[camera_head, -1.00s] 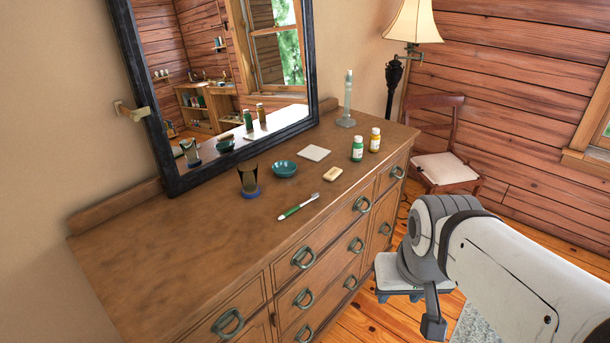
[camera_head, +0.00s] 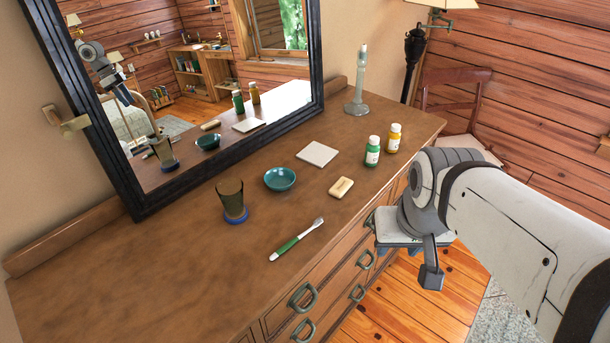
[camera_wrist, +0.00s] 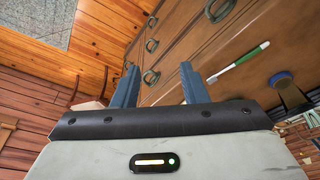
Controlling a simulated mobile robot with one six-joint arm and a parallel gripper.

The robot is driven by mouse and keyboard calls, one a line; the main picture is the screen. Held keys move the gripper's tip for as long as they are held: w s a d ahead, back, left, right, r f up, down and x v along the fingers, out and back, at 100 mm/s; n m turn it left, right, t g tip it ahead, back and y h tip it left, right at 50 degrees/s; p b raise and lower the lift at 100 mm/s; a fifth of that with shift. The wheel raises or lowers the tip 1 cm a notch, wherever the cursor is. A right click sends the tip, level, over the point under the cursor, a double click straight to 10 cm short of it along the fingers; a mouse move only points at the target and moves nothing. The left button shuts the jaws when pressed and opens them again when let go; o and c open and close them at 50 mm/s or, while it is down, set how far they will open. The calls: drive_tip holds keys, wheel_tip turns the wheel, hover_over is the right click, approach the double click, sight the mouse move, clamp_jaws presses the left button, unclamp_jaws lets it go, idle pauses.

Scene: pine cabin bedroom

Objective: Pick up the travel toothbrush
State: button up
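The travel toothbrush (camera_head: 297,240) is green and white and lies flat on the wooden dresser top (camera_head: 130,270), near its front edge. Its green handle points to the lower left and its white head to the upper right. It also shows in the wrist view (camera_wrist: 238,60), to the right of the fingers and apart from them. My gripper (camera_wrist: 160,85) has its two blue fingers spread with nothing between them. In the head view my arm's end hangs in front of the dresser, to the right of the toothbrush, and the fingers are mostly hidden there.
A dark tumbler (camera_head: 232,200) on a blue base, a teal bowl (camera_head: 280,179), a soap bar (camera_head: 341,187) and a pale square tile (camera_head: 318,153) stand near. Green (camera_head: 373,152) and yellow (camera_head: 394,138) bottles stand by my arm. A framed mirror (camera_head: 215,150) leans behind. The dresser's left is clear.

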drive_tip(key=m+g, duration=0.3)
drive_tip(key=m, duration=0.6)
hover_over(287, 245)
wheel_tip(287, 245, down, 7)
drive_tip(key=shift+w+d+p, duration=0.1)
drive_tip(key=shift+p, duration=0.3)
wheel_tip(287, 245, down, 7)
drive_tip(key=shift+f+p, duration=0.1)
drive_tip(key=shift+p, duration=0.5)
clamp_jaws()
